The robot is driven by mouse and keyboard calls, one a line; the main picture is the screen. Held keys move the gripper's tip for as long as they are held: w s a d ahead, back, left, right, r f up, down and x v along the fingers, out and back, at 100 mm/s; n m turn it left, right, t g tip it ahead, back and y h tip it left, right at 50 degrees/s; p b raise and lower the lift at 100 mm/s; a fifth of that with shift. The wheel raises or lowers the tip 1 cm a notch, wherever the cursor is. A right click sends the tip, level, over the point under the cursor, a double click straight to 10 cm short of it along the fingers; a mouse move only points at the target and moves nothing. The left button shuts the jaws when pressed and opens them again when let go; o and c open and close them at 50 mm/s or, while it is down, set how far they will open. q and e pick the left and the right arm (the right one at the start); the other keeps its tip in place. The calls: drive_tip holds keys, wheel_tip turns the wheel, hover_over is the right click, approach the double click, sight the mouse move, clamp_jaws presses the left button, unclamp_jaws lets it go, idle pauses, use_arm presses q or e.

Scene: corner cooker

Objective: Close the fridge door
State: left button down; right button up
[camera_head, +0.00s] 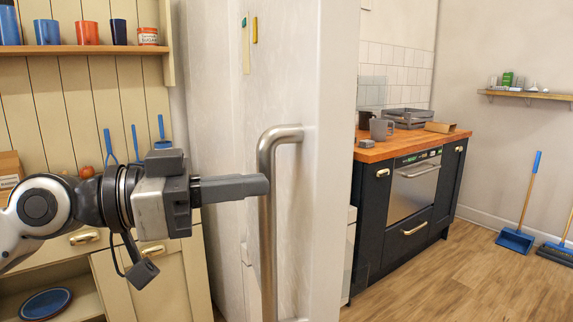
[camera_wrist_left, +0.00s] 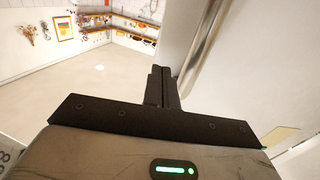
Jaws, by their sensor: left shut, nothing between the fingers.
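The fridge door (camera_head: 325,120) is a tall pale panel in the middle of the head view, with a vertical metal handle (camera_head: 268,240). How far the door stands from the fridge body cannot be told. My left gripper (camera_head: 266,185) comes in from the left, its fingers shut and empty, tips at the handle in the picture. Whether they touch it is unclear. In the left wrist view the shut fingers (camera_wrist_left: 162,85) point along the door, with the handle (camera_wrist_left: 207,40) just right of them. My right gripper is not in view.
A wooden-topped counter (camera_head: 400,150) with dark cupboards and an oven stands to the right, behind the door. A cream cupboard (camera_head: 160,275) with shelves is at left. A blue dustpan (camera_head: 515,240) and broom stand at far right. The wooden floor (camera_head: 450,285) is clear.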

sight(312, 178)
use_arm(q)
drive_tip(key=p+x, duration=0.1)
drive_tip(key=x, duration=0.3)
drive_tip(key=shift+r, duration=0.1)
drive_tip(key=shift+w+d, duration=0.2)
drive_tip(key=shift+d, duration=0.3)
drive_tip(key=shift+w+d, duration=0.1)
